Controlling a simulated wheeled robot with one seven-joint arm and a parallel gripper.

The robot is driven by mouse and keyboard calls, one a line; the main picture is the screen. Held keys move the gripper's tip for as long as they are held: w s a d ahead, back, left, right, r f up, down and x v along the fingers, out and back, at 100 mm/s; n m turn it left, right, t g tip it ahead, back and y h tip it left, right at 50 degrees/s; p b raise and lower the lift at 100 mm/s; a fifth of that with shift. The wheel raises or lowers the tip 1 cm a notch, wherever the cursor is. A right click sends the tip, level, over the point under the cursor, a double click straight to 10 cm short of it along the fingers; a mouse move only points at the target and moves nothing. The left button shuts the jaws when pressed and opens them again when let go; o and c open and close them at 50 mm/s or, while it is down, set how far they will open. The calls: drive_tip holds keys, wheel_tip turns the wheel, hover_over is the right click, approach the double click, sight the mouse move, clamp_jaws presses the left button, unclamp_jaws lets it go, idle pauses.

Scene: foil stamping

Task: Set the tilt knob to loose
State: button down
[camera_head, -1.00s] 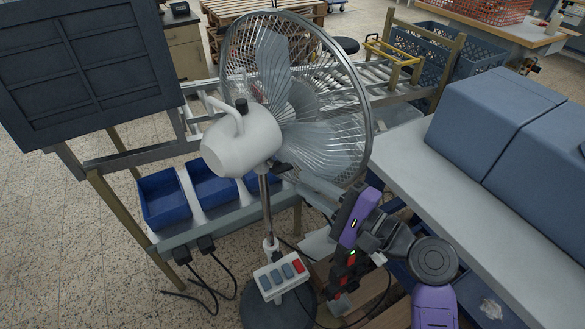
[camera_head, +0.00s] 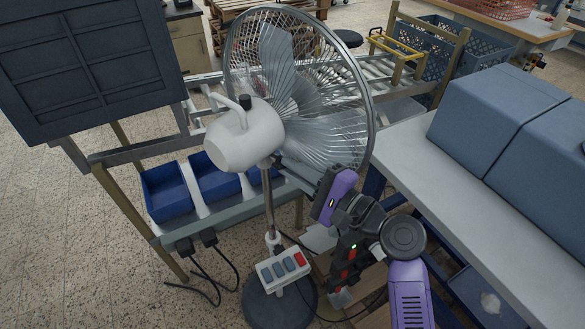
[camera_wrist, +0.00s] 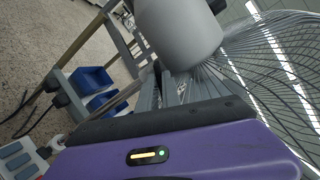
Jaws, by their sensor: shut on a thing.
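The pedestal fan has a white motor housing (camera_head: 245,138) and a large wire cage (camera_head: 365,100), facing right. The small dark tilt knob (camera_head: 278,161) is at the neck, just under the housing at the top of the metal pole (camera_head: 269,205). My gripper (camera_head: 285,168) reaches in from the lower right, with its fingertips at the knob, shut on it. They cover much of the knob, so its setting cannot be read. In the wrist view the grey fingers (camera_wrist: 170,88) reach up under the white housing (camera_wrist: 180,32); the knob is hidden there.
The cage is close above my fingers. The fan's switch box (camera_head: 282,267) with a red button is below, over the round base (camera_head: 262,308). Blue bins (camera_head: 166,195) stand on a rack at left. A grey bench (camera_head: 430,175) with blue boxes is at right.

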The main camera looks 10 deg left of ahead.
drive_tip(key=shift+f, duration=0.15)
drive_tip(key=n+b, duration=0.5)
drive_tip(key=c, duration=1.8)
unclamp_jaws()
drive_tip(key=shift+b+v, duration=0.55)
drive_tip(key=shift+v, duration=3.35)
